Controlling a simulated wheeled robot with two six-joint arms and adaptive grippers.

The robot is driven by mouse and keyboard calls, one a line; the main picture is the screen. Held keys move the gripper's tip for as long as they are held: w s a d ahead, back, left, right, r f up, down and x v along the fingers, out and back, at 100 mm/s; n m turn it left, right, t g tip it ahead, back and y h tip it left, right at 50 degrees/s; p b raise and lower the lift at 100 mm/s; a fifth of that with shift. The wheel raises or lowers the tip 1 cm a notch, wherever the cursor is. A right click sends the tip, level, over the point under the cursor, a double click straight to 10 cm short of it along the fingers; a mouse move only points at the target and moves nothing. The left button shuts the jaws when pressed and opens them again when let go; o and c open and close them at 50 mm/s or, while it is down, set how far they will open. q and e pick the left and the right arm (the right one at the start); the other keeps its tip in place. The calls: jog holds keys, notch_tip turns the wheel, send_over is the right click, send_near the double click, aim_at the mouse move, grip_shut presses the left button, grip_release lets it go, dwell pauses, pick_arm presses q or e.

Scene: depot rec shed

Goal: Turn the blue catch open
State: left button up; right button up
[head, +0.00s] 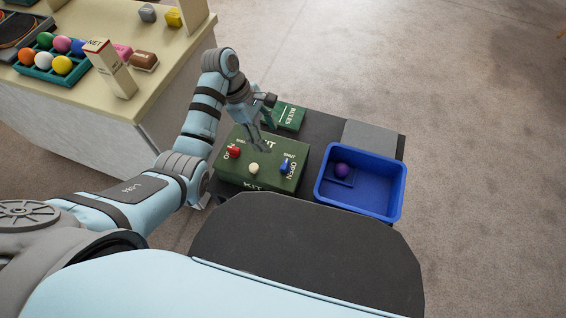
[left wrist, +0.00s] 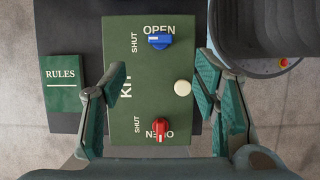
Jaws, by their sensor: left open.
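A green kit box (head: 262,185) sits on the dark deck in the head view. Its blue catch (head: 285,166) is on the right; in the left wrist view the blue catch (left wrist: 160,41) lies crosswise, in line with SHUT, with OPEN above it. A red catch (left wrist: 161,130) lies along the line to its own OPEN mark. A cream knob (left wrist: 183,87) is between and beside them. My left gripper (head: 259,146) is over the box's far part, open and empty; its fingers (left wrist: 160,78) stand apart on both sides of the box top. My right gripper is not in view.
A green RULES box (head: 289,116) is behind the kit. A blue bin (head: 378,197) with a purple ball (head: 342,170) stands to the right. A counter (head: 130,85) at the upper left holds a tray of coloured balls (head: 53,60) and a NET box (head: 112,72).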

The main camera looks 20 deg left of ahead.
pick_arm(q)
jog(key=b, duration=0.4)
send_over(284, 164)
jog(key=a, duration=0.2)
jog(key=f, duration=0.7)
jog(key=shift+w+a+f, duration=0.1)
jog(key=shift+a+f, duration=0.1)
jog(key=shift+f, duration=0.05)
jog(key=b+x, duration=0.2)
jog(key=x, duration=0.3)
jog(key=shift+d+f, duration=0.1)
jog(key=shift+f, duration=0.15)
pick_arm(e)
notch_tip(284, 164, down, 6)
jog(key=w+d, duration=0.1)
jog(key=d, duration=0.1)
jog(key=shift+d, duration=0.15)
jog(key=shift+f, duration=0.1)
pick_arm(q)
jog(key=c, duration=1.2)
jog(key=shift+o, duration=0.2)
